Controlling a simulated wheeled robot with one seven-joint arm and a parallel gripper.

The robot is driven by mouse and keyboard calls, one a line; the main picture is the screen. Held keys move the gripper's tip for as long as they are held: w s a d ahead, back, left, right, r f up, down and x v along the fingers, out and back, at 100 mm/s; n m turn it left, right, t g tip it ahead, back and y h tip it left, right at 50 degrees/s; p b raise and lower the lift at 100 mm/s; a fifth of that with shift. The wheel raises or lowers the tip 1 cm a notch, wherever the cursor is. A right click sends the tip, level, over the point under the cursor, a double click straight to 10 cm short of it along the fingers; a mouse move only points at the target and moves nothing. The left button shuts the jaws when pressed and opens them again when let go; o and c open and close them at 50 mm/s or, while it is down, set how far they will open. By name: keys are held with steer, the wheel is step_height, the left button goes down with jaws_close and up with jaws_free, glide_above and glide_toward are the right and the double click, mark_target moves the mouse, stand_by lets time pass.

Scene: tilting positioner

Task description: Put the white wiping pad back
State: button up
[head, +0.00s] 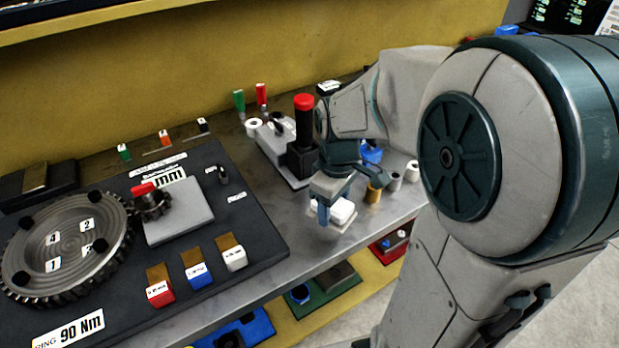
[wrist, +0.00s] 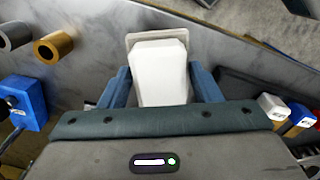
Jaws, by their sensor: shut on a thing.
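The white wiping pad (wrist: 160,72) is a pale block between the two blue fingers of my gripper (wrist: 159,88) in the wrist view. My gripper is shut on it. A thin pale rim (wrist: 133,38) shows around the pad's far end; I cannot tell whether the pad rests in it or is just above it. In the head view, the pad (head: 342,211) shows beside my gripper (head: 328,208) near the bench's front edge. The gripper and my arm hide part of it.
Gold (head: 373,194), grey and white cylinders and a blue block (head: 371,153) stand right of the gripper. A black post with a red top (head: 304,103) stands behind it. The dark gear board (head: 220,230) lies left. Coloured trays sit on a lower shelf.

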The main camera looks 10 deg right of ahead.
steer(key=w+f, duration=0.2)
steer(key=w, duration=0.1)
steer(key=w+a+f, duration=0.1)
steer(key=shift+w, duration=0.4)
steer(key=shift+f, duration=1.95)
steer(key=shift+f, duration=0.1)
steer(key=shift+f, duration=0.15)
steer(key=o, duration=1)
